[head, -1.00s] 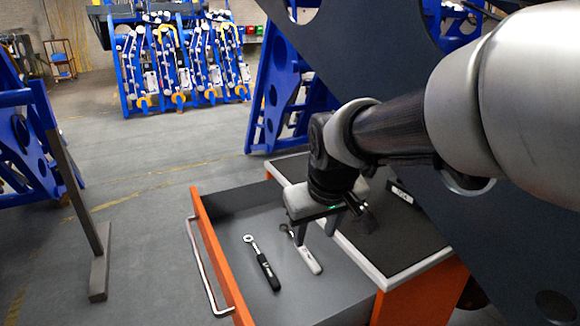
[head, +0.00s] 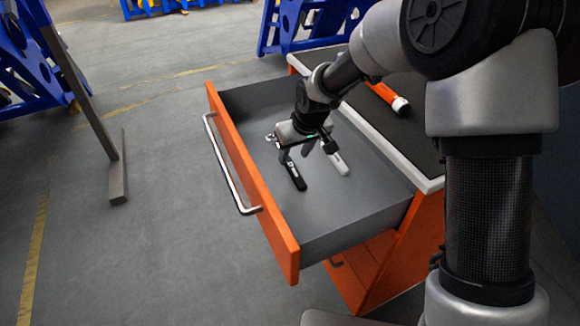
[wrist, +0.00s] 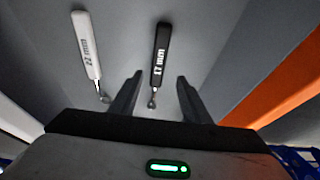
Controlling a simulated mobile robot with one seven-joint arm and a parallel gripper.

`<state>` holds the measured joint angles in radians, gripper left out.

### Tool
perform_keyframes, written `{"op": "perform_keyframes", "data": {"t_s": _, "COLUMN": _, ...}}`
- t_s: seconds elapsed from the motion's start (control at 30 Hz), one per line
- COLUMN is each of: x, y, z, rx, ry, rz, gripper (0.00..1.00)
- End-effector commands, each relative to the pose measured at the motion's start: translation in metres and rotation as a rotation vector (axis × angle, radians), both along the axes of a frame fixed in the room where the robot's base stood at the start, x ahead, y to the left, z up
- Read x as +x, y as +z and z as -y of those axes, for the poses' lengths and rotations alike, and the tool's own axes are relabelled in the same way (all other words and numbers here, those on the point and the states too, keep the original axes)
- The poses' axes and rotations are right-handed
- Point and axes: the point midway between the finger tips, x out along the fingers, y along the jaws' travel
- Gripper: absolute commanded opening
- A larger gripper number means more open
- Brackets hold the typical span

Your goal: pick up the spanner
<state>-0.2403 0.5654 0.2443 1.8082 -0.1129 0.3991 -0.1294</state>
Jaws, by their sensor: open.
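Two ring-ended tools lie in the open drawer. The other has a white handle (head: 339,163), marked 22 mm in the wrist view (wrist: 87,45). My gripper (head: 299,151) is open and empty above the drawer, over the head end of the black tool. In the wrist view its fingers (wrist: 158,98) stand either side of the black tool's line, with the white tool outside the left finger. The gripper partly hides both tools in the head view.
The grey drawer (head: 342,221) has an orange front (head: 248,185) with a metal handle (head: 228,170). An orange-handled tool (head: 388,97) lies on the cabinet top. A dark post (head: 88,105) stands to the left. The drawer's near end is clear.

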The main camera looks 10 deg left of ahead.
Motion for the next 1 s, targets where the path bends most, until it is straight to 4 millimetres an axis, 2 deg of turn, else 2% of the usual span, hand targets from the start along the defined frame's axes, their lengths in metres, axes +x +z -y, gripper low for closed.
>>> {"op": "perform_keyframes", "data": {"t_s": 0.1, "x": 0.005, "y": -0.013, "z": -0.003, "rx": -0.001, "ry": -0.001, "rz": 0.000, "gripper": 0.43}}
{"op": "perform_keyframes", "data": {"t_s": 0.27, "x": 0.007, "y": -0.022, "z": -0.004, "rx": 0.000, "ry": -0.001, "rz": 0.000, "gripper": 0.43}}
{"op": "perform_keyframes", "data": {"t_s": 0.53, "x": 0.017, "y": -0.060, "z": -0.009, "rx": -0.001, "ry": -0.001, "rz": -0.002, "gripper": 0.43}}
{"op": "perform_keyframes", "data": {"t_s": 0.87, "x": 0.020, "y": -0.066, "z": -0.010, "rx": 0.000, "ry": -0.001, "rz": 0.000, "gripper": 0.43}}
{"op": "perform_keyframes", "data": {"t_s": 1.0, "x": 0.020, "y": -0.066, "z": -0.010, "rx": 0.000, "ry": -0.001, "rz": 0.000, "gripper": 0.23}}
